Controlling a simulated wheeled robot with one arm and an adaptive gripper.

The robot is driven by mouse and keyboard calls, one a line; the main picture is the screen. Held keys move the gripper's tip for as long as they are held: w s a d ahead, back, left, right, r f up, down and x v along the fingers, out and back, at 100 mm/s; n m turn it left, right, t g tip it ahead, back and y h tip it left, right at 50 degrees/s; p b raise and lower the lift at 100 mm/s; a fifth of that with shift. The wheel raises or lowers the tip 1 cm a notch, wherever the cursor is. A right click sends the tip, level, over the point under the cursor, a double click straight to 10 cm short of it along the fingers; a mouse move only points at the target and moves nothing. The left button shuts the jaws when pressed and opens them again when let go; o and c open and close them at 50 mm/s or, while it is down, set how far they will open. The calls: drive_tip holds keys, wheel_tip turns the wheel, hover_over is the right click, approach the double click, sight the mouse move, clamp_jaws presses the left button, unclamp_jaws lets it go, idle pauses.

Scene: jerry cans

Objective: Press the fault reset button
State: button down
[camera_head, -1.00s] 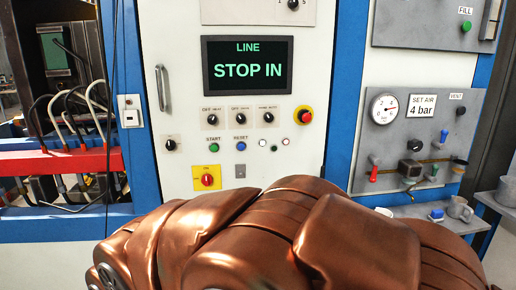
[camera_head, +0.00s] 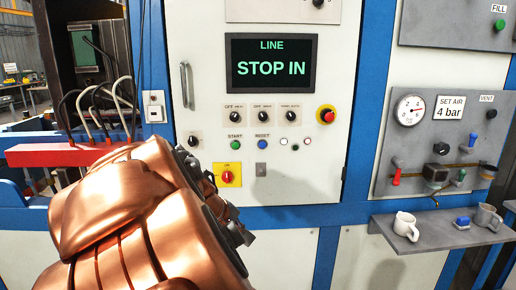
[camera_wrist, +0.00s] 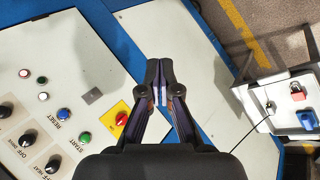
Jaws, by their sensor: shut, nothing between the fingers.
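The blue button (camera_head: 262,145) labelled RESET is on the white control panel, right of the green START button (camera_head: 235,145). In the wrist view the blue button (camera_wrist: 63,114) is to the left of my gripper (camera_wrist: 160,68) and turned sideways. My gripper is shut and empty, its fingertips together and apart from the button. In the head view my gripper (camera_head: 240,232) shows only in part, below the panel's buttons, largely hidden by my copper arm. The screen (camera_head: 272,62) reads LINE STOP IN.
A red rotary switch on a yellow plate (camera_head: 227,175) is below START; in the wrist view it (camera_wrist: 122,118) is close to my gripper's left finger. A red emergency button (camera_head: 327,115) is further right. A shelf with mugs (camera_head: 430,238) juts out at the right.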

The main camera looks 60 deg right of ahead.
sight(262, 148)
drive_tip(key=w+d+r+n+h, duration=0.2)
drive_tip(key=w+d, duration=0.1)
drive_tip(key=d, duration=0.5)
drive_tip(key=w+d+r+n+h, duration=0.2)
drive_tip(key=w+d+r+h, duration=0.1)
drive_tip(key=d, duration=0.6)
drive_tip(key=w+d+r+n+h+b, duration=0.1)
drive_tip(key=w+d+r+n+h, duration=0.1)
drive_tip(key=d, duration=0.6)
drive_tip(key=shift+w+d+r+n+g+h, duration=0.25)
drive_tip(key=shift+w+r+n+h, duration=0.2)
drive_tip(key=shift+w, duration=0.75)
drive_tip(key=shift+f, duration=0.1)
drive_tip(key=shift+w+d+p, duration=0.35)
drive_tip(key=shift+w+d, duration=0.55)
drive_tip(key=shift+d, duration=0.25)
drive_tip(key=shift+w+d+p, duration=0.35)
drive_tip(key=shift+w+d, duration=0.55)
drive_tip(key=shift+d, duration=0.2)
drive_tip(key=shift+w+d+p, duration=0.35)
drive_tip(key=shift+w+d, duration=0.55)
drive_tip(key=shift+d, duration=0.25)
drive_tip(key=shift+w, duration=0.1)
drive_tip(key=shift+w+d, duration=0.2)
drive_tip(key=shift+d, duration=0.15)
